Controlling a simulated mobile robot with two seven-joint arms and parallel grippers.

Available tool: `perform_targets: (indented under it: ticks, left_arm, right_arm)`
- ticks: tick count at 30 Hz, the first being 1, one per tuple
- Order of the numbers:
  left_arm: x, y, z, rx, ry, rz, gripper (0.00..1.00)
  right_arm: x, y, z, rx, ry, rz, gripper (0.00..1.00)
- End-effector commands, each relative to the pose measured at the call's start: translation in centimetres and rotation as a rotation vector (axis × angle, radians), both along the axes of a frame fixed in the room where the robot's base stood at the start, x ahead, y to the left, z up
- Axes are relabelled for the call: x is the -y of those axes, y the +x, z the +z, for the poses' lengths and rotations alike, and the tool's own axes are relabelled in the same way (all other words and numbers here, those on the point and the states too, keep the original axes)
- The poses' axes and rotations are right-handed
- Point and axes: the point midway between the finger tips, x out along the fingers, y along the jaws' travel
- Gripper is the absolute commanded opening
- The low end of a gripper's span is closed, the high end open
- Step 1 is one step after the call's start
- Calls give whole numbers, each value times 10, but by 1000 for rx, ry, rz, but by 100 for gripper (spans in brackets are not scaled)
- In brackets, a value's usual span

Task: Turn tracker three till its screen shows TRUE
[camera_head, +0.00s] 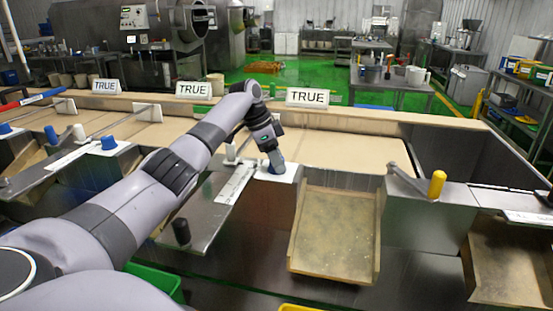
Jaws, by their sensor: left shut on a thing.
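My left arm reaches in from the lower left. Its left gripper (274,158) points down at a blue knob (277,168) on a white plate and is shut on it; the gripper hides part of the knob. Three white screens stand along the rear ledge: a left screen (106,86), a middle screen (193,90) and a right screen (307,97). All three read TRUE. The right screen stands behind the gripped knob. No tracker numbers are readable. My right gripper is not in view.
Another blue knob (109,143) is on the left station. A crank with a yellow handle (437,184) stands to the right. A tan chute (335,235) slopes down in front. A green bin (155,279) is partly hidden below my arm.

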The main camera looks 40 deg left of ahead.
Motion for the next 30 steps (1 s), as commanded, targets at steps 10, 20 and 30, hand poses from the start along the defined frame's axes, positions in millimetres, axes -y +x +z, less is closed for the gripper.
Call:
perform_targets:
  ticks: [10,20,30]
  left_arm:
    - [1,2,3,9,-1,-106,15]
    - [1,2,3,10,0,-120,15]
    - [1,1,2,6,1,-118,71]
  right_arm:
    - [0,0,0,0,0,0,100]
    - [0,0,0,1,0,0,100]
    - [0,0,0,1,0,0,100]
